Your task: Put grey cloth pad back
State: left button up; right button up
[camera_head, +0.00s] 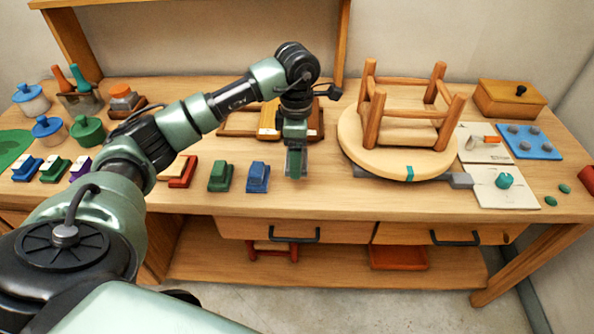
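I cannot clearly make out a grey cloth pad. My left gripper (295,176) points down over the workbench, just right of a blue block (258,177). Its fingers are seen edge-on, so I cannot tell whether they are open or hold anything. A green block (220,177) sits left of the blue one. The upside-down wooden stool (408,110) stands with its legs up on the right of the gripper, with a teal mark on its seat edge. A dark grey flat piece (461,180) sticks out under the seat. My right gripper is out of view.
Several coloured blocks and lidded pots (88,130) stand at the left. A wooden tray (240,122) lies behind my gripper, partly hidden. A wooden box (510,98), a blue studded plate (530,142) and cards stand at the right. The bench front (330,203) is clear.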

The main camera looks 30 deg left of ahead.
aim_at(297, 182)
pick_arm(q)
notch_tip(297, 182, down, 2)
jog(key=shift+f, duration=0.25)
notch_tip(297, 182, down, 3)
jog(key=shift+f+p, duration=0.2)
jog(key=shift+p, duration=0.25)
jog(key=shift+f, duration=0.3)
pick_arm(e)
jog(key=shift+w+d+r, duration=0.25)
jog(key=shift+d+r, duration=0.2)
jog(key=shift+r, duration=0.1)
pick_arm(q)
jog(key=shift+f, duration=0.2)
jog(key=o, duration=1.3)
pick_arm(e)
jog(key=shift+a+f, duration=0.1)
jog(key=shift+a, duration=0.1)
pick_arm(q)
jog(key=shift+r, duration=0.1)
